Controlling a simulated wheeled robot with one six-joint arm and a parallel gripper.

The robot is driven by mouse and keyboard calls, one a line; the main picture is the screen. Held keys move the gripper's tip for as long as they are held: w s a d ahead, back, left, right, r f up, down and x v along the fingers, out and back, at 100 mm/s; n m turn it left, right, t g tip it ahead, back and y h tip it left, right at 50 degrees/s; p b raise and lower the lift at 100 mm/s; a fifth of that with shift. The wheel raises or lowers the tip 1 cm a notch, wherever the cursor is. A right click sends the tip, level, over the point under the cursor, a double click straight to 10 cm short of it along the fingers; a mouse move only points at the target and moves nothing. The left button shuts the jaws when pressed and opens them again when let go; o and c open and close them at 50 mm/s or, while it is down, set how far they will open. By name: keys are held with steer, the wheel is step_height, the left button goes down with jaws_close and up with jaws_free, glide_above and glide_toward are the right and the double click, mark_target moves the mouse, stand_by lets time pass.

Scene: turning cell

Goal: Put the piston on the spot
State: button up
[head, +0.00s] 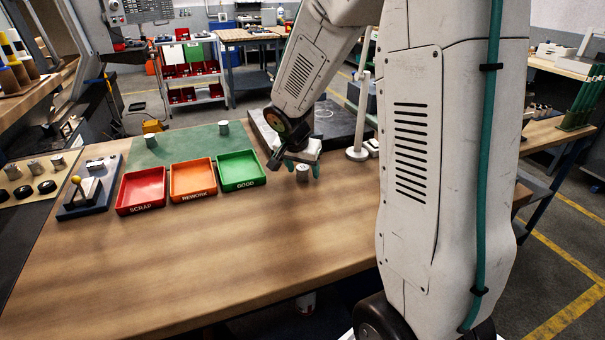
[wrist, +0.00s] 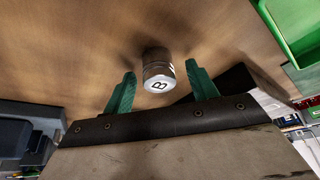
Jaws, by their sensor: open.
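A short metal piston (head: 302,173) stands on the wooden bench in the head view, right of the green tray. In the wrist view the piston (wrist: 157,72) shows a letter B on its end face. My gripper (head: 303,168) is over it, with green fingers apart. In the wrist view my gripper (wrist: 160,75) has one finger on each side of the piston, with a visible gap at both sides. A thin pale ring mark (head: 324,113) shows on the dark plate behind my gripper; I cannot tell if it is the spot.
Red SCRAP (head: 141,190), orange REWORK (head: 193,181) and green GOOD (head: 240,170) trays stand left of my gripper. Two more metal cylinders stand on a green mat (head: 185,146) behind them. A pale post on a round base (head: 357,154) stands to the right. The front bench is clear.

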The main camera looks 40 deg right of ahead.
steer(key=c, duration=1.2)
steer(key=shift+r, duration=0.1)
